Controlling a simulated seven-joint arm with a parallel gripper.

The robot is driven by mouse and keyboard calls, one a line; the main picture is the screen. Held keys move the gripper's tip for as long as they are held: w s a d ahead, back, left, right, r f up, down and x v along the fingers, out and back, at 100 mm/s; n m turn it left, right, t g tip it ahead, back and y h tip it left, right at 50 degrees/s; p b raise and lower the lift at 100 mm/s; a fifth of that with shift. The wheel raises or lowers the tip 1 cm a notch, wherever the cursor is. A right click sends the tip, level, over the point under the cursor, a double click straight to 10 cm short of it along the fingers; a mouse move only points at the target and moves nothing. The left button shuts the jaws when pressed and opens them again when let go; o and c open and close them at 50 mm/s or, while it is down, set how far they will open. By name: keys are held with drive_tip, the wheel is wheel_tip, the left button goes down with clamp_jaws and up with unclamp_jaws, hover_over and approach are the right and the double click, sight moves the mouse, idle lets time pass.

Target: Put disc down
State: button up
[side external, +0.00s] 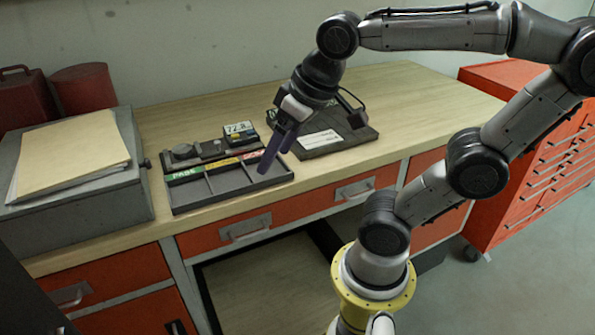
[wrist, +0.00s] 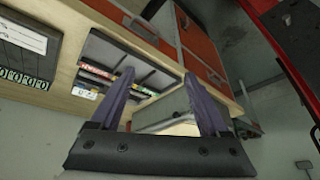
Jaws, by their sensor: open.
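My gripper (side external: 276,160) is over the right end of the dark sorting tray (side external: 222,193), by the compartment with the red label. In the wrist view my gripper (wrist: 158,74) has its two purple fingers spread, with nothing held between them. The tray (wrist: 150,62) also shows in the wrist view, partly behind a finger. It has several compartments with green, yellow and red labels along the back; the green one reads PASS. I cannot make out a disc for certain in either view. My fingers hide part of the tray's right end.
A gauge with a display reading (side external: 239,128) stands behind the tray. A dark pad with a white label (side external: 320,139) lies to the right. A grey case (side external: 85,215) with folders on top stands left. The wooden bench's right end (side external: 420,95) is clear.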

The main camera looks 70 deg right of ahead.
drive_tip(key=s+f, duration=0.1)
drive_tip(key=s+f+n, duration=0.2)
drive_tip(key=shift+s+a+f, duration=0.25)
drive_tip(key=shift+s+a, duration=0.05)
drive_tip(key=shift+s, duration=0.05)
